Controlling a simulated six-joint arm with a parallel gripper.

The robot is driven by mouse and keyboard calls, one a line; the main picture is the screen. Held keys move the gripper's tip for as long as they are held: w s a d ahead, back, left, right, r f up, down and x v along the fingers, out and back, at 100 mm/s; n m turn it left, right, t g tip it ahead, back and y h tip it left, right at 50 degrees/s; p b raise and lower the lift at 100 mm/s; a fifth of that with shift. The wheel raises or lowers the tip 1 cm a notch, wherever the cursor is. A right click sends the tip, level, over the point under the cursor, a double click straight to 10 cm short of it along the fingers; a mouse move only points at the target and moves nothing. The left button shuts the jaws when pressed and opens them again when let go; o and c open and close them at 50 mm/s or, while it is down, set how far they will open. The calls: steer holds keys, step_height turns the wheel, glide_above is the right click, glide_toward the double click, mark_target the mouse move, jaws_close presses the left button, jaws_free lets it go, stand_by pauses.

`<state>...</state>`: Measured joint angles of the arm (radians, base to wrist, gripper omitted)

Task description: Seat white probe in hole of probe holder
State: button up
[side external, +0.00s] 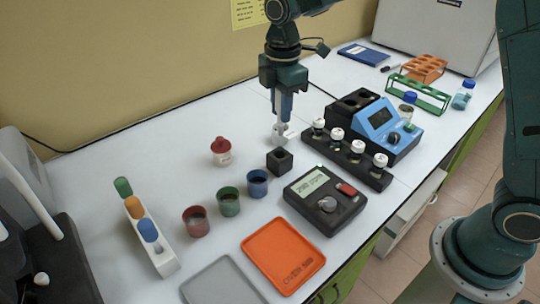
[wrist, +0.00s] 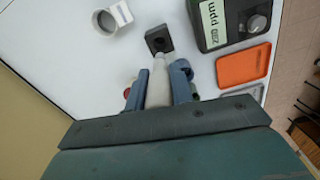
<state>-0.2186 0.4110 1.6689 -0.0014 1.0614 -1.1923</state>
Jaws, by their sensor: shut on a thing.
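The white probe (wrist: 158,83) is held between the two blue fingers of my gripper (wrist: 159,92), which is shut on it. In the wrist view its narrow end points toward the probe holder and overlaps the holder's near edge. The probe holder (side external: 279,161) is a small black block with a round hole on top; it also shows in the wrist view (wrist: 152,39). The hole is visible and the probe is not in it. In the side view my gripper (side external: 281,118) is above and behind the holder, and the probe cannot be told apart from white shapes there.
A black vial rack (side external: 349,157) is to the right. An orange tray (side external: 283,254) lies in front.

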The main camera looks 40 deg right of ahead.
mark_target(281, 124)
steer(key=shift+f, duration=0.2)
steer(key=shift+f, duration=2.5)
steer(key=shift+f, duration=2.35)
stand_by(1.0)
steer(key=o, duration=1.4)
steer(key=shift+c, duration=0.2)
steer(key=shift+r, duration=0.1)
steer(key=shift+r, duration=3.4)
